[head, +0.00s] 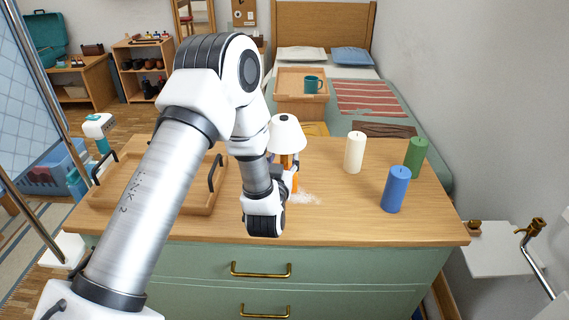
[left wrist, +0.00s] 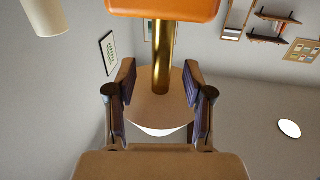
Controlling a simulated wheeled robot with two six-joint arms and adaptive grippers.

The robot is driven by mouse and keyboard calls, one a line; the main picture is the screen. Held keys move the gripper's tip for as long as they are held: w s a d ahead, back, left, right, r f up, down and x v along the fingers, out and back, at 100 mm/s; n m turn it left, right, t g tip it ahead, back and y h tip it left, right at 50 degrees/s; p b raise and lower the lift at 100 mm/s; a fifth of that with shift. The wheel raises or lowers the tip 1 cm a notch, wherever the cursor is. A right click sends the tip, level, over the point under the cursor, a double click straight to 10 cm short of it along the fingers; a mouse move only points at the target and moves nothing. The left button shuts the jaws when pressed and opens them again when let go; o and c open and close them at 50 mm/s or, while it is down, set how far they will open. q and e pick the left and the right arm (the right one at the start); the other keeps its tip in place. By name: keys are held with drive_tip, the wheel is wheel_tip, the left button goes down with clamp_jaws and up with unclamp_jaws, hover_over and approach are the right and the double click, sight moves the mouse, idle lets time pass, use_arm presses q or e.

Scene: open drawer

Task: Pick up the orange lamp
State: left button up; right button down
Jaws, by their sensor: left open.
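The orange lamp has a white shade (head: 287,132) and an orange base (head: 295,182), and it stands upright on the wooden dresser top (head: 340,210). My left arm partly hides it in the head view. In the left wrist view the picture is upside down: the orange base (left wrist: 165,9) is at the top, the gold stem (left wrist: 163,58) in the middle and the shade (left wrist: 158,112) below. My left gripper (left wrist: 158,80) is open, with one finger on each side of the stem. I see gaps between the fingers and the stem. My right gripper is not in view.
A cream candle (head: 354,153), a blue candle (head: 395,190) and a green candle (head: 416,158) stand right of the lamp. A wooden tray (head: 205,203) with dark handles lies to its left, behind my arm. A bed with a wooden tray and teal mug (head: 312,84) is behind.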

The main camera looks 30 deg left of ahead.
use_arm(q)
drive_tip(key=x, duration=0.3)
drive_tip(key=shift+w+a, duration=0.1)
drive_tip(key=shift+a, duration=0.1)
drive_tip(key=shift+d, duration=0.1)
clamp_jaws()
